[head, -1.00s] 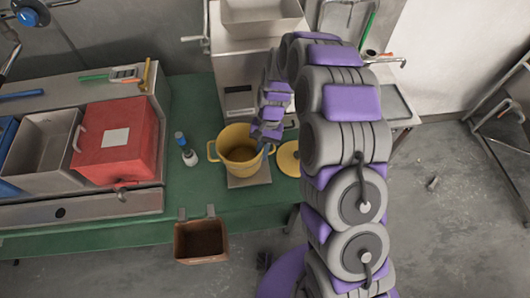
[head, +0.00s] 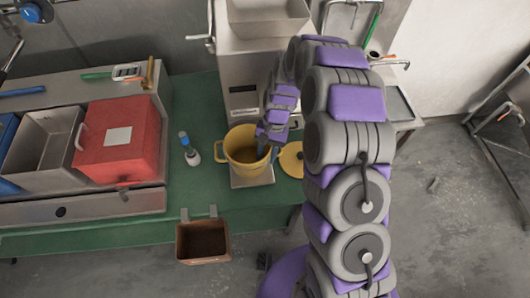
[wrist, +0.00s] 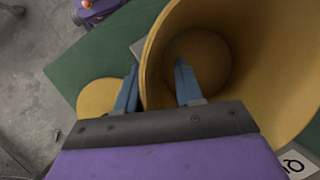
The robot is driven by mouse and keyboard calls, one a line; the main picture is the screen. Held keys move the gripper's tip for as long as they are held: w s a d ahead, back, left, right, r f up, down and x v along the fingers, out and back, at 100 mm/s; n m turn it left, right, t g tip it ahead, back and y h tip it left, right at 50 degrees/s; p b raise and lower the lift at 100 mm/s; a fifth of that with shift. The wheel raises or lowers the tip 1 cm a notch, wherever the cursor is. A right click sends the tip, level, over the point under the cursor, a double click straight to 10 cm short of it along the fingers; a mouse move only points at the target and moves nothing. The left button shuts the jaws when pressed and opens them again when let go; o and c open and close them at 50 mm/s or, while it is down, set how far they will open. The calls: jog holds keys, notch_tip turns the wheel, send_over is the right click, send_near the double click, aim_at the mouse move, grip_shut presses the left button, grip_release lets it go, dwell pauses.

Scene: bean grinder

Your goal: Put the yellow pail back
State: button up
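The yellow pail (head: 238,162) stands upright on a pale square plate (head: 252,181) in front of the grey machine (head: 245,100). Its open mouth and brownish inside fill much of the wrist view (wrist: 255,60). My gripper (wrist: 155,85) comes from above at the pail's right side. One blue finger is inside the pail and the other is outside, so they straddle its wall. They are apart, with a visible gap between the inner finger and the wall. In the head view my arm hides the fingertips.
A yellow disc (head: 291,160) lies right of the pail. A red box (head: 120,140) and a grey bin (head: 48,145) are farther left. A brown bin (head: 203,243) hangs at the green table's front edge.

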jog(key=p+v, duration=0.1)
jog(key=v, duration=0.4)
jog(key=shift+r, duration=0.15)
jog(key=shift+s+d+v, duration=0.3)
jog(key=shift+s+v, duration=0.05)
jog(key=shift+v, duration=3.6)
jog(key=s+d+r+n+t, duration=0.1)
jog(key=s+d+r, duration=0.8)
jog(key=s+r, duration=0.3)
jog(key=s+d+r+t, duration=0.1)
jog(key=s+d, duration=0.3)
jog(key=s, duration=0.6)
jog(key=s+d+r+h, duration=0.1)
jog(key=s+d, duration=0.2)
jog(key=s, duration=0.7)
jog(key=shift+d+r+n+t+h+p, duration=0.15)
jog(key=shift+d+n+t+h+p, duration=0.15)
jog(key=shift+d+t+p, duration=0.15)
jog(key=shift+s+a, duration=0.1)
